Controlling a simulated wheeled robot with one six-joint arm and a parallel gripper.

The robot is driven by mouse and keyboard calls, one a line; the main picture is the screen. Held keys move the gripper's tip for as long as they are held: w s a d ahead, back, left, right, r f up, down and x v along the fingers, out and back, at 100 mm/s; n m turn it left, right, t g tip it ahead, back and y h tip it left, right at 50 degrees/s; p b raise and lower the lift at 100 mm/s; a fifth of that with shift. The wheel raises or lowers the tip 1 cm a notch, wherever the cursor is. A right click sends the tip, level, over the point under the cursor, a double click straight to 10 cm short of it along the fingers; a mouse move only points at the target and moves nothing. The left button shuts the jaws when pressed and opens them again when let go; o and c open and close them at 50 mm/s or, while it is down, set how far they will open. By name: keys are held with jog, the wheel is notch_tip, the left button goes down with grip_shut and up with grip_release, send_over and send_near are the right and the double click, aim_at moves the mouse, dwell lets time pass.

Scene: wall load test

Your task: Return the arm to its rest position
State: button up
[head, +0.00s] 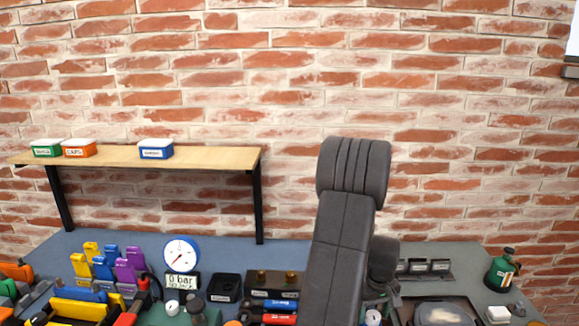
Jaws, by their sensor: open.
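My arm rises from the bottom edge right of centre in the head view, a thick dark grey link leaning slightly right. Its rounded, ribbed joint is at the top, in front of the brick wall (460,140). A smaller dark grey part of my arm shows just right of the link, low over the bench. My gripper's fingers cannot be made out; the arm hides what lies behind it.
A wooden shelf (215,160) on black brackets holds green (46,149), orange (79,149) and blue (155,150) boxes. The grey bench (225,256) carries a gauge (181,255), a black block (272,284), coloured clamps and a green bottle (502,271). The wall above my arm is clear.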

jog(key=n+p, duration=0.3)
jog(key=n, duration=0.2)
dwell(0.7)
